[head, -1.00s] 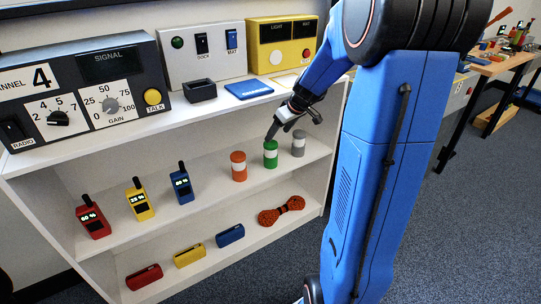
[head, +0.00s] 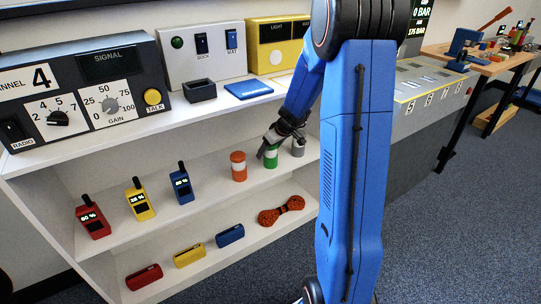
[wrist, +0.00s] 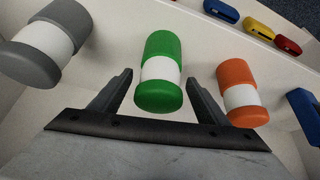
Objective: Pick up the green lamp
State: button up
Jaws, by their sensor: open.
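The green lamp (head: 270,158), green at both ends with a white band, stands on the middle shelf between an orange lamp (head: 238,166) and a grey lamp (head: 298,147). My gripper (head: 266,150) is at the green lamp in the head view and partly covers its top. In the wrist view the green lamp (wrist: 160,75) shows between the two dark open fingers of my gripper (wrist: 160,92), with a gap on each side. The orange lamp (wrist: 240,92) is close outside the right finger. The grey lamp (wrist: 45,45) is farther out on the left.
Red, yellow and blue radios (head: 138,199) stand left on the same shelf (head: 215,200). The upper shelf (head: 130,122) with control boxes lies above my gripper.

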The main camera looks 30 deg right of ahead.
jog(key=shift+x, duration=1.55)
jog(key=shift+s+d+f, duration=0.1)
jog(key=shift+d, duration=0.05)
jog(key=c, duration=1.2)
jog(key=shift+c, duration=0.9)
